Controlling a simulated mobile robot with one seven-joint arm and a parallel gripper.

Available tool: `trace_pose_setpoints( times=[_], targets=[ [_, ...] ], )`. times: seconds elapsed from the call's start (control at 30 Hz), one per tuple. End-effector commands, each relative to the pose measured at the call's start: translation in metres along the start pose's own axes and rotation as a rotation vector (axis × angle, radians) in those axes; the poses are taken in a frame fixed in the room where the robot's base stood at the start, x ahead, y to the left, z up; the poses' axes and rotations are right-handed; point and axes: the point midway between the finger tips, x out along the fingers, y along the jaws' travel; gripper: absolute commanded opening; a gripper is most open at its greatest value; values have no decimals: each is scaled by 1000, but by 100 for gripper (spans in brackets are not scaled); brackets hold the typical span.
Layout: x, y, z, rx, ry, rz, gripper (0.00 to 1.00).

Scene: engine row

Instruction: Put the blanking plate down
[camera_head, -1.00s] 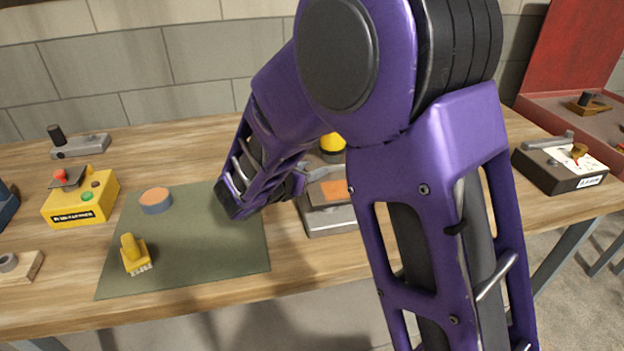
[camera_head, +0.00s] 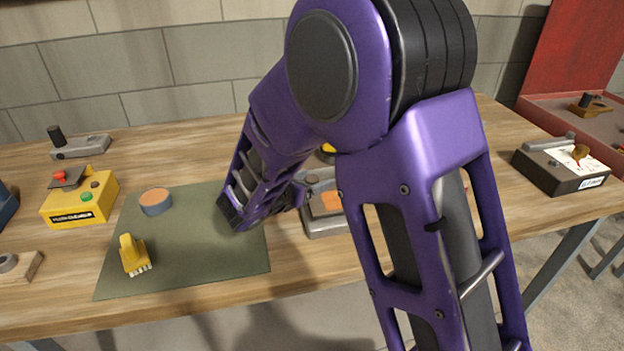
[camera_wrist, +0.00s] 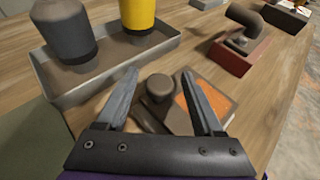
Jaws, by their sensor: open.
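In the wrist view, my gripper (camera_wrist: 160,72) is open, with its two fingers apart. Between and ahead of the fingers is a round brown-grey knob (camera_wrist: 159,88) on a flat plate with an orange patch (camera_wrist: 203,100), which appears to be the blanking plate. The fingers hide part of the plate, and I cannot tell whether either one touches it. In the head view, the grey piece with the orange patch (camera_head: 331,202) is on the wooden bench right of the green mat, partly behind my arm. My gripper is mostly hidden there.
A grey tray (camera_wrist: 115,75) with a dark and a yellow cylinder stands beside the plate. A dark red block (camera_wrist: 240,58) with a bent handle is on the other side. The green mat (camera_head: 200,262) holds a yellow brush-like piece (camera_head: 133,254) and a round blue-orange piece (camera_head: 155,201).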

Motion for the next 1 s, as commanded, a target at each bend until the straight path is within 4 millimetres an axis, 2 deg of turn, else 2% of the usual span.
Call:
trace_pose_setpoints(
  times=[0.17, 0.5, 0.7, 0.83, 1.0],
  targets=[
    [-8, 1, 4, 0, 0, 2, 69],
    [-79, 1, 4, 0, 0, 5, 69],
    [-110, 0, 4, 0, 0, 2, 69],
    [-120, 0, 3, 0, 0, 1, 69],
    [-122, 0, 3, 0, 0, 0, 69]
  ],
)
